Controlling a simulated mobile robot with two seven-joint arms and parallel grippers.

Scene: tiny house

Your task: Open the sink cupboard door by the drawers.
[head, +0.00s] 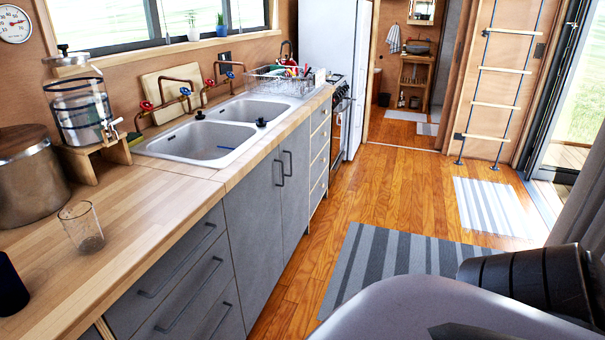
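The sink cupboard under the double sink (215,135) has two flat grey doors, both shut. The nearer door (253,215) stands beside a stack of grey drawers (180,285), and its dark vertical bar handle (279,172) is near its far upper edge. The farther door (296,190) has a similar handle (289,164) close to the first, and adjoins a narrow stack of drawers (319,155) before the stove. Neither gripper shows. Part of my own body fills the lower right.
The wooden counter (120,235) holds a glass (82,227), a metal pot (30,180) and a drink dispenser (82,105). A striped rug (395,265) lies on the wooden floor. The floor in front of the cupboard is clear.

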